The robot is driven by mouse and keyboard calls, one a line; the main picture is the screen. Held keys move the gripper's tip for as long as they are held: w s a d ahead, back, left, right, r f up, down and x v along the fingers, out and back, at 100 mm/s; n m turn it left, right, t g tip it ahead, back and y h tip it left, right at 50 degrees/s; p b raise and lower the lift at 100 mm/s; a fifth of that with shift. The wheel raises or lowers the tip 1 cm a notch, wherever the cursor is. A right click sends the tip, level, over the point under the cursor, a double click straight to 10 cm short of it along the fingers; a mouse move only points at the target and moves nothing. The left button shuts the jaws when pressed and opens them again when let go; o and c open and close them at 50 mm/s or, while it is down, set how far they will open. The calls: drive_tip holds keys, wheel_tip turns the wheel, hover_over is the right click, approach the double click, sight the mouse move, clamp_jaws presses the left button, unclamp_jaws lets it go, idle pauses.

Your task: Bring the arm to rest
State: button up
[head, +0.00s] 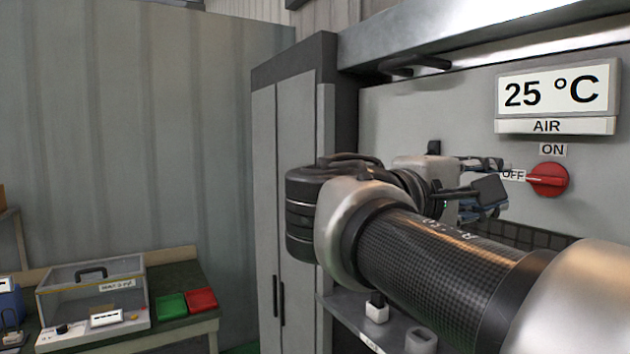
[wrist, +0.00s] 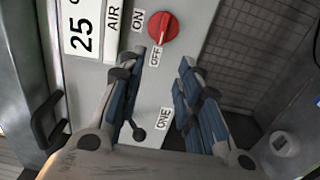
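My arm reaches across the head view toward the panel on the right. My gripper (head: 490,180) is in front of that panel, left of the red knob (head: 549,179). In the wrist view my gripper (wrist: 163,62) has its two blue-padded fingers apart, with nothing between them. The red knob (wrist: 163,28) lies beyond the fingertips, apart from them. The knob's pointer is turned to the OFF label, and the ON label is above it. The display (head: 552,93) above reads 25 °C, with AIR below it.
A tall grey cabinet (head: 292,190) stands left of the panel. A shelf (head: 350,318) with small switches runs below my arm. At the lower left, a bench (head: 180,335) holds a clear box (head: 92,290) and green (head: 171,306) and red (head: 202,300) trays.

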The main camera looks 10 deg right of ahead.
drive_tip(key=s+a+f+g+y, duration=0.1)
drive_tip(key=s+f+y, duration=0.35)
drive_tip(key=f, duration=0.75)
drive_tip(key=s+a+f+g+y, duration=0.1)
drive_tip(key=s+f+y, duration=0.35)
drive_tip(key=f, duration=0.65)
drive_tip(key=s+a+f+m+y, duration=0.2)
drive_tip(key=s+a+f+y, duration=0.1)
drive_tip(key=a+f, duration=0.3)
drive_tip(key=s+a+f+m+y, duration=0.2)
drive_tip(key=s+a+f+y, duration=0.2)
drive_tip(key=f, duration=0.5)
drive_tip(key=s+a, duration=0.1)
drive_tip(key=a, duration=0.1)
drive_tip(key=shift+s+a+m+y, duration=0.25)
drive_tip(key=shift+a+m+y, duration=0.05)
drive_tip(key=shift+f, duration=0.1)
